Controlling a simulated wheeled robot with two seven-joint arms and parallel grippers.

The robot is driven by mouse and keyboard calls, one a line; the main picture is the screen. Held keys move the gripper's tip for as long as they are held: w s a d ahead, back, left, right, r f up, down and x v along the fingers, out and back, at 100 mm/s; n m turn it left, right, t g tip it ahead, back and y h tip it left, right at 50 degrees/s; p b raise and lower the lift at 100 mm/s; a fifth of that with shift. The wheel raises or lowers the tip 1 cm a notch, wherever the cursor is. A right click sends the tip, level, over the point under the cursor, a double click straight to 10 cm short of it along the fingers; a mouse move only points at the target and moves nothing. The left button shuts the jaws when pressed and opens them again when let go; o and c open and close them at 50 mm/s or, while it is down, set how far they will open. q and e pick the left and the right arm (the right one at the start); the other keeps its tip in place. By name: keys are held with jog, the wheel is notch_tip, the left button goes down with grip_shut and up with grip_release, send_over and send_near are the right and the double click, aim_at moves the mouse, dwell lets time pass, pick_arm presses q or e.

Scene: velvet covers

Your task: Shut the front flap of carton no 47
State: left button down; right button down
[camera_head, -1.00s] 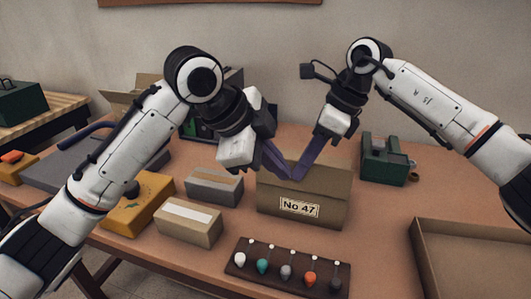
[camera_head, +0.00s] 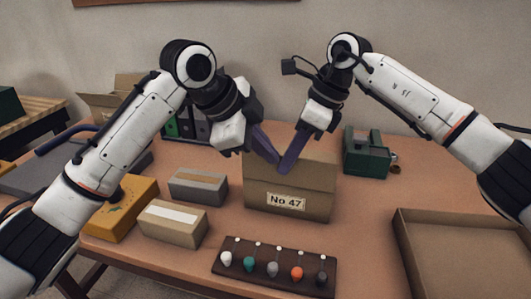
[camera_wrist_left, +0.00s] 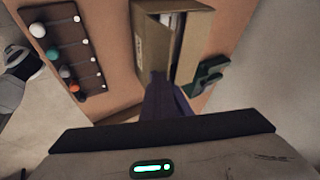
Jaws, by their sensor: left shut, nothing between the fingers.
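Carton no 47 (camera_head: 300,205) is a brown box standing on the table in the middle of the head view, its "No 47" label facing me. In the left wrist view the carton (camera_wrist_left: 190,45) shows a raised flap and an opening with something pale inside. My left gripper (camera_head: 274,160) is shut and empty, its fingertips at the carton's top, by the upper edge. My right gripper (camera_head: 284,169) points down at the same place, its fingertips close beside the left ones. Its fingers overlap into one bar. The fingers hide part of the carton's top, and I cannot tell whether they touch it.
A dark rack with several coloured knobs (camera_head: 308,284) lies in front of the carton. Two small boxes, tan (camera_head: 172,226) and grey (camera_head: 198,188), stand to its left. A green device (camera_head: 365,155) stands behind right. A large open tray (camera_head: 420,222) lies at the right.

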pick_arm(q)
jog(key=shift+w+a, duration=0.15)
jog(key=shift+w, duration=0.15)
pick_arm(e)
jog(key=shift+s+a, duration=0.4)
jog(key=shift+a, duration=0.05)
jog(key=c, duration=2)
grip_release()
pick_arm(q)
jog(key=shift+s, duration=0.1)
pick_arm(e)
jog(key=shift+d, duration=0.1)
pick_arm(q)
jog(key=shift+r, duration=0.1)
pick_arm(e)
jog(key=shift+w+r, duration=0.1)
